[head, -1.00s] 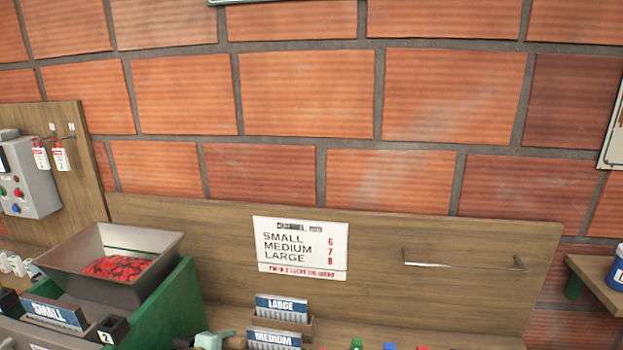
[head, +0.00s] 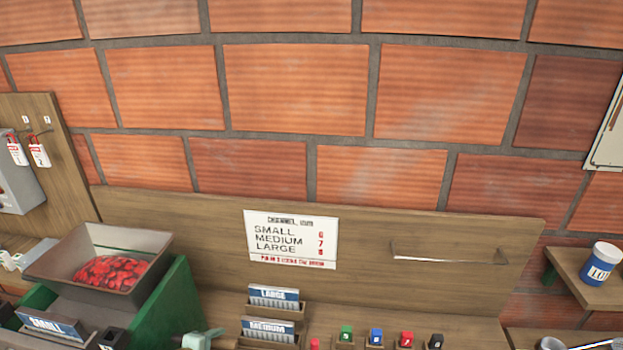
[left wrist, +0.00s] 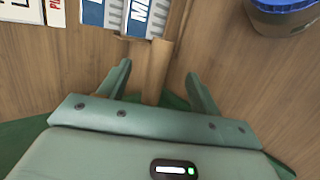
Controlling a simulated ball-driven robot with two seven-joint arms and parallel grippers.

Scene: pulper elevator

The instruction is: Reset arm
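In the head view only a grey-green part of my left gripper (head: 203,338) shows at the bottom edge, left of the MEDIUM card holder (head: 268,332). My right gripper is in neither view.
A green machine (head: 172,305) with a hopper of red cherries (head: 108,272) stands at left. A sign (head: 290,238) and metal rail (head: 447,256) are on the backboard. Several coloured blocks (head: 376,337) line the bench. A blue-and-white jar (head: 600,264) sits on the right shelf (head: 567,277).

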